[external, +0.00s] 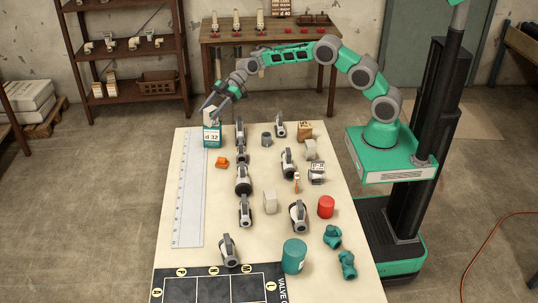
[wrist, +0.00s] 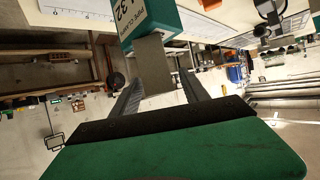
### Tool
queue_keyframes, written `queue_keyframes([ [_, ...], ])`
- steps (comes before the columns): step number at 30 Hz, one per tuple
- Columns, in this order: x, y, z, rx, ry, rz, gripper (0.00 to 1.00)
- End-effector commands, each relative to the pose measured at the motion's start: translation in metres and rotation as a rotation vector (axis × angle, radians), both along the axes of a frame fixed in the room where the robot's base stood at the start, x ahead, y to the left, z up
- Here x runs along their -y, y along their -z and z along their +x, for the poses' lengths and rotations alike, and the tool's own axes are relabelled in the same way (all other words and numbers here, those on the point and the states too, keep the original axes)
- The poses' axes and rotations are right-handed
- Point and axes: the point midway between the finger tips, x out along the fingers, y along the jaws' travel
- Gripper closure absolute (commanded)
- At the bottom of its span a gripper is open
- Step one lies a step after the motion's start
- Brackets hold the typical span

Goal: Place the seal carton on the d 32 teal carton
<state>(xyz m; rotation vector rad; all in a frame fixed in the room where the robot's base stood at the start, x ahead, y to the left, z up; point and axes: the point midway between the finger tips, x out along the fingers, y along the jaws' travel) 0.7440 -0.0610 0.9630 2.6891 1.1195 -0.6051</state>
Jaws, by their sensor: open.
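The d 32 teal carton (external: 212,142) stands at the far left corner of the table, its white label facing the camera. A small pale box (external: 209,115), likely the seal carton, sits on top of it. In the wrist view the teal carton (wrist: 170,22) is at the top, and the box's grey-beige face (wrist: 153,65) meets it. My gripper (external: 214,103) is at the box; in the wrist view its fingers (wrist: 162,78) are open on either side of the box. Part of the box is hidden by the gripper in the external view.
A long ruler (external: 188,190) lies along the table's left side. An orange part (external: 222,162) and several grey valves, such as one at the middle (external: 243,180), stand close by. A teal cylinder (external: 294,256) and a red one (external: 326,207) are nearer the front.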

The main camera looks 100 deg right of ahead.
Motion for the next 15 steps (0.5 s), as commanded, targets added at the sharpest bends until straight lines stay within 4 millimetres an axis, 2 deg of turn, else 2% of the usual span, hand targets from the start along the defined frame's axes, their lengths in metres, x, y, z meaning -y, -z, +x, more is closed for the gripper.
queue_keyframes([
  [1,0.01,-0.003,-0.007,0.002,0.006,-0.002,0.47],
  [9,0.056,-0.034,-0.053,0.002,0.006,-0.002,0.47],
  [15,0.073,-0.046,-0.071,0.001,0.004,-0.001,0.47],
])
